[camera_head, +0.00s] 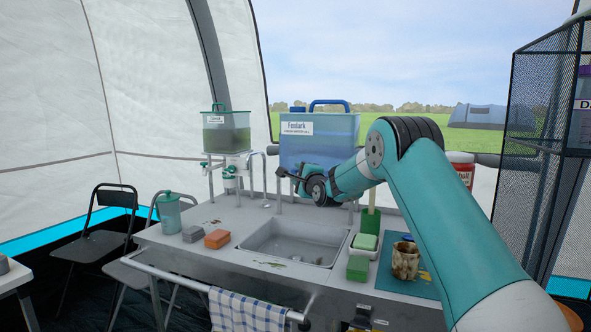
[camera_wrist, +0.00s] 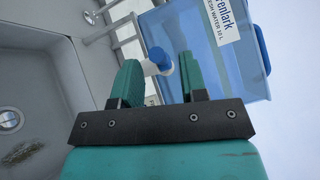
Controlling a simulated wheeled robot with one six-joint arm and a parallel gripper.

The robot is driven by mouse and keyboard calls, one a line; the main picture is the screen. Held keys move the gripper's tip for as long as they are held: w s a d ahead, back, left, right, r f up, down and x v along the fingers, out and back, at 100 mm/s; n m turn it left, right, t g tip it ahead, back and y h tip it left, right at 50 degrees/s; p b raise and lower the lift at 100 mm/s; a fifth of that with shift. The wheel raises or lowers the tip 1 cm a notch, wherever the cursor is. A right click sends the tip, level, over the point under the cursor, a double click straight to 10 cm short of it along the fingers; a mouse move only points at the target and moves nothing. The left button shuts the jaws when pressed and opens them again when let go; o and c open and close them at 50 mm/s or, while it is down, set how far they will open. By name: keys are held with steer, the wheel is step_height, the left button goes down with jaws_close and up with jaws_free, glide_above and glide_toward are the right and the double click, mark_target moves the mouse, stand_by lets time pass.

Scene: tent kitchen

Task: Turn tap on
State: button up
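A blue water container (camera_head: 320,135) with a lid and handle stands behind the sink; it also shows in the wrist view (camera_wrist: 235,55). Its tap (camera_wrist: 157,62), white with a blue knob, shows between and just beyond my fingertips in the wrist view. My gripper (camera_wrist: 157,75) is open, with one green finger on each side of the tap; I cannot tell whether either finger touches it. In the head view my gripper (camera_head: 284,173) is in front of the container, above the far side of the sink (camera_head: 290,243), and the tap cannot be made out there.
A smaller green-lidded dispenser (camera_head: 226,135) stands left of the container. A grey sponge (camera_head: 192,234) and an orange sponge (camera_head: 217,239) lie left of the sink. A soap dish (camera_head: 364,246), a green block (camera_head: 358,268) and a stained mug (camera_head: 405,260) stand to the right.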

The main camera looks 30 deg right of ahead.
mark_target(297, 172)
steer(key=shift+w+d+r, duration=0.15)
steer(key=shift+w, duration=1.45)
jaws_close()
